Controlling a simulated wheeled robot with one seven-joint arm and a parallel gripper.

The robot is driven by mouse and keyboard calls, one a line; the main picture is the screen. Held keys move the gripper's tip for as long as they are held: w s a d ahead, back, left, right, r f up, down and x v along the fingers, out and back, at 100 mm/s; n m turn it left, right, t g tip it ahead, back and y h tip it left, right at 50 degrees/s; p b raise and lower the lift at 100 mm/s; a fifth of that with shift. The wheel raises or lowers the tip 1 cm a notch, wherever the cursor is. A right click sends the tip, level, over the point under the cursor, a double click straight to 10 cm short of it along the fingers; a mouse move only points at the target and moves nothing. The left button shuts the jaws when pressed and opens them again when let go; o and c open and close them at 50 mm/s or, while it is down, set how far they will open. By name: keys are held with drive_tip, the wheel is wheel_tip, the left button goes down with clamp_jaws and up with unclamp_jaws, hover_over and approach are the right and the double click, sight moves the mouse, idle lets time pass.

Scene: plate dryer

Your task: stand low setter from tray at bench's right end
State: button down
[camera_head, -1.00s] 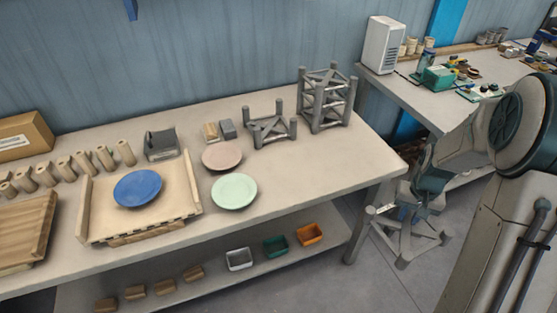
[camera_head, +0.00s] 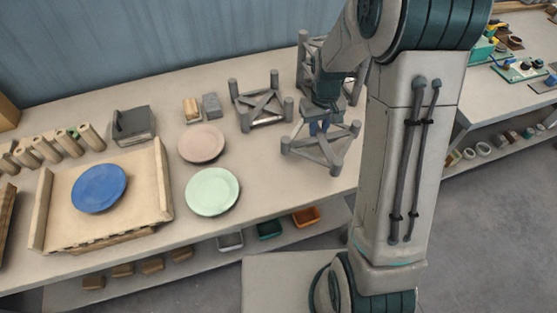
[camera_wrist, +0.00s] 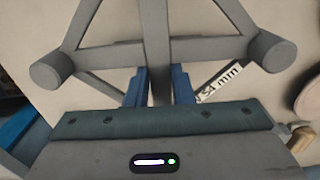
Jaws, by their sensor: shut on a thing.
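The low setter, a grey frame with short round posts at its corners (camera_head: 337,165), is in my gripper (camera_head: 318,127) over the bench's right end. In the wrist view the blue fingers (camera_wrist: 159,86) are shut on either side of its middle bar (camera_wrist: 155,28), and two posts show left and right. A white label ending in "mm" (camera_wrist: 222,80) shows along a brace; its number is partly hidden. I cannot tell whether the setter touches the bench (camera_head: 245,165). My arm hides part of it.
Another low grey setter (camera_head: 244,121) stands to the left. A taller grey frame (camera_head: 302,48) stands behind, partly hidden by my arm. A pink plate (camera_head: 200,144), a green plate (camera_head: 212,192) and a board with a blue plate (camera_head: 98,188) lie further left.

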sight(296, 152)
drive_tip(key=s+a+r+n+b, duration=0.1)
drive_tip(key=s+a+n, duration=0.1)
drive_tip(key=n, duration=0.1)
drive_tip(key=s+a+r+n+b, duration=0.1)
drive_tip(key=s+a+n, duration=0.1)
drive_tip(key=n, duration=0.2)
drive_tip(key=s+a+r+n+b, duration=0.1)
drive_tip(key=s+a+n+b, duration=0.1)
drive_tip(key=s+n, duration=0.1)
drive_tip(key=shift+a+n, duration=0.4)
drive_tip(key=shift+n, duration=0.2)
drive_tip(key=s+a+r+n+b, duration=0.1)
drive_tip(key=s+a+n+b, duration=0.15)
drive_tip(key=s+n, duration=0.45)
drive_tip(key=s+a+n+b, duration=0.1)
drive_tip(key=s+n+b, duration=0.25)
drive_tip(key=n, duration=0.55)
drive_tip(key=w+f, duration=0.2)
drive_tip(key=w, duration=0.1)
drive_tip(key=w+f, duration=0.2)
drive_tip(key=w, duration=0.1)
drive_tip(key=w+f, duration=0.2)
drive_tip(key=w, duration=0.2)
drive_tip(key=shift+a+f, duration=0.15)
drive_tip(key=shift+a, duration=0.1)
drive_tip(key=shift+w+f, duration=0.1)
drive_tip(key=shift+f, duration=1.9)
